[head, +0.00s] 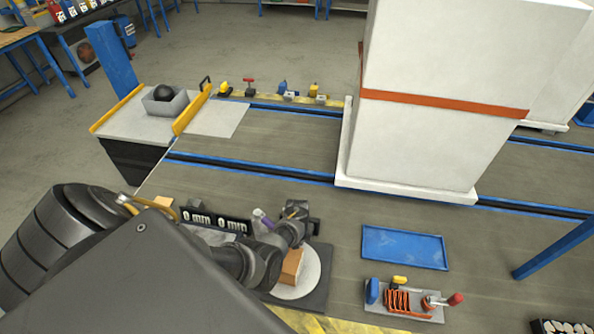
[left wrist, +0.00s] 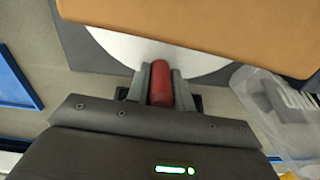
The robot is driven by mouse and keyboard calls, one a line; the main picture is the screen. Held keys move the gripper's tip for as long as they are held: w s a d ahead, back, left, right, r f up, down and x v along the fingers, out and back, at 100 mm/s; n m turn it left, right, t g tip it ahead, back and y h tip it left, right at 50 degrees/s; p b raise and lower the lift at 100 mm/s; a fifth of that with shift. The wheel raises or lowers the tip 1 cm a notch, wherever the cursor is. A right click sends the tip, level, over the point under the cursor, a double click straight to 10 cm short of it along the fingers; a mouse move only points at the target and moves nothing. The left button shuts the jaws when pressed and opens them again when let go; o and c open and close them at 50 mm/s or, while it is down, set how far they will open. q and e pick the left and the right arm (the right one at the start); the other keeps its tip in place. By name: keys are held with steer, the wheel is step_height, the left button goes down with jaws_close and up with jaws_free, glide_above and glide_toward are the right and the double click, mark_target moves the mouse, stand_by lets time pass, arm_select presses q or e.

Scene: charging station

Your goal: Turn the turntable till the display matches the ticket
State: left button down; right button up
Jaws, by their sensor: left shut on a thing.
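The turntable is a white disc (head: 311,272) on a dark square base (head: 322,290), low centre in the head view. A tan block (head: 291,267) stands on it, and the block also fills the top of the left wrist view (left wrist: 200,30). My left gripper (left wrist: 159,88) is shut on a red cylindrical handle (left wrist: 160,82) in front of the block, over the disc's edge. In the head view my arm hides the handle. The display (head: 216,221) beside the turntable reads "0 mm 0 mm". I cannot make out a ticket. My right gripper is not in view.
A blue tray (head: 404,247) and a grey board with a coil and small parts (head: 405,305) lie right of the turntable. A tall white cabinet (head: 430,100) stands behind. A grey box (head: 166,102) holding a black ball sits far left. Grey floor between is clear.

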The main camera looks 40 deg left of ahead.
arm_select(q)
steer(key=shift+s, duration=0.1)
steer(key=c, duration=1.2)
jaws_free()
steer(key=shift+r, duration=0.1)
steer(key=shift+r, duration=0.3)
step_height(320, 180, up, 9)
steer(key=p, duration=0.3)
steer(key=shift+f, duration=0.2)
steer(key=shift+r, duration=0.7)
